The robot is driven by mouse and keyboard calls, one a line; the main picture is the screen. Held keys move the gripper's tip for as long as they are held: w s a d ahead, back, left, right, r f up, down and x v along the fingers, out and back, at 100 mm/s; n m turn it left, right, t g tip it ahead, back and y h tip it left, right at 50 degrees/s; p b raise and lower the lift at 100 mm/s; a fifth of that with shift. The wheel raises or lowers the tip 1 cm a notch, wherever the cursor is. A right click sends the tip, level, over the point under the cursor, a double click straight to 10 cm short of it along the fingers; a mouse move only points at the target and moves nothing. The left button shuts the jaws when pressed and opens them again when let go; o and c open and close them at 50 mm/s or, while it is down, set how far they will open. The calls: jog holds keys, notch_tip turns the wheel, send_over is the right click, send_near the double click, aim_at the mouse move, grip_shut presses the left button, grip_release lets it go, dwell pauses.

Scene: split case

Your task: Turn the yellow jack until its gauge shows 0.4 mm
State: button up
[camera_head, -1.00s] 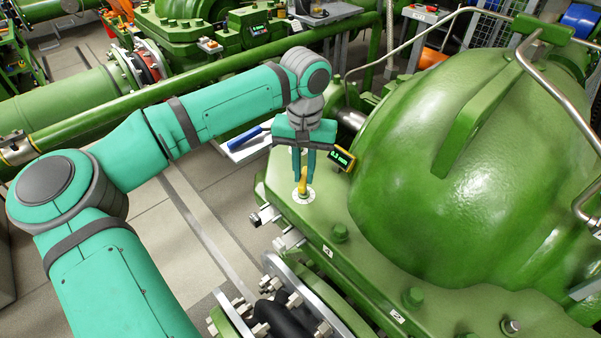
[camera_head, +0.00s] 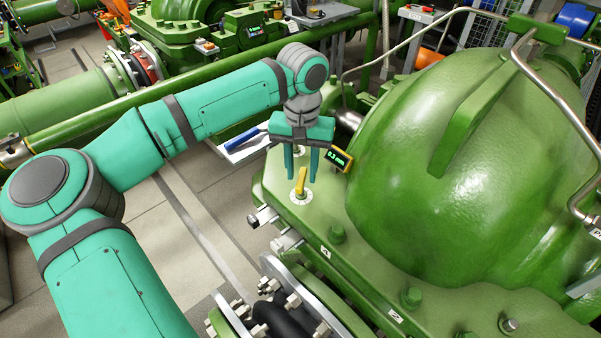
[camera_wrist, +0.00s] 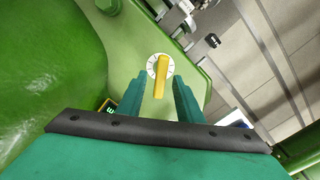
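The yellow jack (camera_head: 301,181) stands on a white graduated dial on the green casing flange; its handle also shows in the wrist view (camera_wrist: 159,78). The gauge (camera_head: 340,158) is a yellow-framed box beside it, and its green digits appear to read 0.3 mm. In the wrist view only a corner of the gauge shows (camera_wrist: 108,105). My gripper (camera_head: 301,180) is open, its two green fingers apart on either side of the jack and a little above it. In the wrist view the fingers (camera_wrist: 159,82) do not touch the handle.
The large green casing dome (camera_head: 460,160) rises just right of the jack. Bolts (camera_head: 338,233) and number labels line the flange. A blue-handled tool (camera_head: 240,139) lies on a pale surface behind to the left. Open floor lies left of the flange.

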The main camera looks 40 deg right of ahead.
aim_at(302, 177)
notch_tip(302, 177, up, 10)
dwell(0.4)
jog(key=shift+f, duration=0.15)
notch_tip(302, 177, down, 11)
jog(key=shift+r, duration=0.2)
dwell(0.5)
jog(key=shift+w, duration=0.1)
jog(key=shift+s, duration=0.2)
